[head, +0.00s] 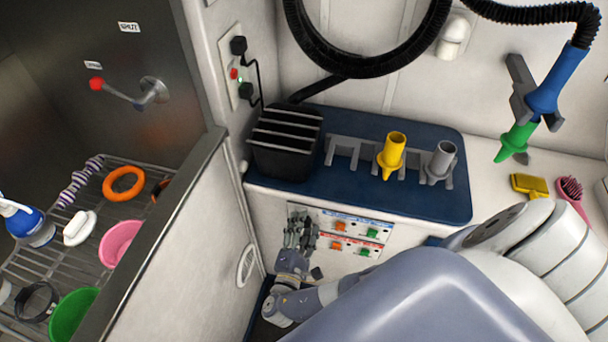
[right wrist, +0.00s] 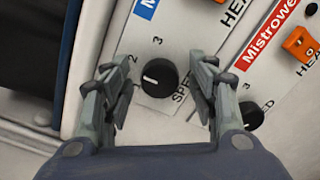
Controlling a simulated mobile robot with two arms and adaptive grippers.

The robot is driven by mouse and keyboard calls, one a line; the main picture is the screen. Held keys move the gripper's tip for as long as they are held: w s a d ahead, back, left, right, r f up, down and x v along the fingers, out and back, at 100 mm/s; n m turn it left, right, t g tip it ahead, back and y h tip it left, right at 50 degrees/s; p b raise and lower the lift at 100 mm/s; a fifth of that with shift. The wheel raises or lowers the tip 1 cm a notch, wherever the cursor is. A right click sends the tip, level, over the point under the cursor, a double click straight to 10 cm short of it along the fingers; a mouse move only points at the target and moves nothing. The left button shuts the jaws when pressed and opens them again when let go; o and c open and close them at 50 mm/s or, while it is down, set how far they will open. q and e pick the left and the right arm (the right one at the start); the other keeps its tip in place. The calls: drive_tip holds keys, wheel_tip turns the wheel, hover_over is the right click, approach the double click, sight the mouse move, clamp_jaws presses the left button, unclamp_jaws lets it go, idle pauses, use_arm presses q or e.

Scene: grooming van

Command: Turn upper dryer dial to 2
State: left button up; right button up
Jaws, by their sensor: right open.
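The upper dryer dial (right wrist: 160,78) is a round black knob with a white pointer line, in the right wrist view. It sits on the white panel by the blue label, with numbers 1, 2 and 3 around it. The pointer aims toward picture left; its exact number is hard to tell. My right gripper (right wrist: 158,98) is open, with one finger on each side of the dial, apparently not touching it. In the head view my right gripper (head: 301,228) is at the panel's left end and hides the upper dial. My left gripper is not in view.
A lower dial (right wrist: 251,116) by the red label is close to the right finger. Orange switches (head: 340,226) and green switches (head: 372,233) sit right of my gripper. The blue shelf (head: 300,193) overhangs above, with a black slotted box (head: 287,150) on it.

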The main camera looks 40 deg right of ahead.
drive_tip(key=v, duration=1.2)
